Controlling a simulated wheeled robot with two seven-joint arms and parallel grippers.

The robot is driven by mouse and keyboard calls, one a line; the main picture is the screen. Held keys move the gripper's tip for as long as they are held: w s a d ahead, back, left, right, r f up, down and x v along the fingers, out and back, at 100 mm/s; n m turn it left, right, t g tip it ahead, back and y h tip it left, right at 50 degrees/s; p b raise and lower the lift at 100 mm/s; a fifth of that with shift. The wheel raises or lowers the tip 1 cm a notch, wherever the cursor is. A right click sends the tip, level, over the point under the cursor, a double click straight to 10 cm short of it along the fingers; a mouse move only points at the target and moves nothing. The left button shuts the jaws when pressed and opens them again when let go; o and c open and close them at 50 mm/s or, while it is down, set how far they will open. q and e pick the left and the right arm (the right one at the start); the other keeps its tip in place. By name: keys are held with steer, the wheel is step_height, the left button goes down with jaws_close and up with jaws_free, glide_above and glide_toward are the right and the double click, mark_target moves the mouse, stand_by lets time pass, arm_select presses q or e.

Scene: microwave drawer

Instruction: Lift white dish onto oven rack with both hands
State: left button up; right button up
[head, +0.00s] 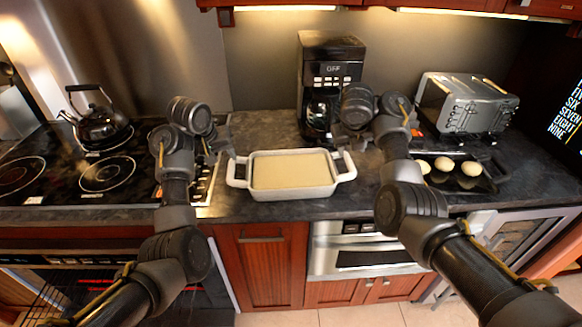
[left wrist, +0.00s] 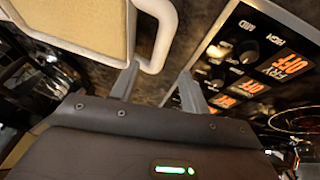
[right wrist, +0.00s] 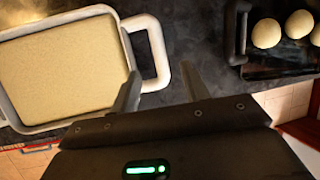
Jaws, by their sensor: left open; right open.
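The white dish (head: 334,190), filled with a pale tan layer, sits on the dark counter between my arms, with a loop handle at each end. My left gripper (head: 222,150) is open at its left handle; in the left wrist view the handle (left wrist: 164,38) reaches between the fingertips (left wrist: 160,72). My right gripper (head: 350,138) is open near its right handle; in the right wrist view the handle (right wrist: 160,50) lies just ahead of and between the fingertips (right wrist: 160,72). Contact cannot be told. A wire oven rack (head: 45,298) shows at lower left, partly behind my left arm.
A cooktop (head: 60,160) with a black kettle (head: 101,124) is at left. A coffee maker (head: 331,70) stands behind the dish. A steel drawer front (head: 365,260) is below the counter.

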mark_target(230, 169)
steer(key=shift+s+a+r, duration=0.1)
steer(key=shift+s+r, duration=0.05)
steer(key=shift+s, duration=0.3)
steer(key=shift+s+a+r, duration=0.1)
steer(key=shift+s+r, duration=0.5)
steer(key=shift+s, duration=0.2)
steer(key=shift+t, duration=0.3)
arm_select(q)
step_height(230, 169, down, 2)
steer(key=shift+d, duration=0.15)
steer(key=x, duration=0.7)
steer(key=shift+d+f, duration=0.1)
steer(key=shift+f, duration=0.05)
arm_select(e)
steer(key=x, duration=1.1)
steer(key=shift+w+f, duration=0.15)
arm_select(q)
steer(key=shift+f, duration=0.15)
arm_select(e)
steer(key=shift+f, duration=0.15)
arm_select(q)
jaws_close()
arm_select(e)
jaws_close()
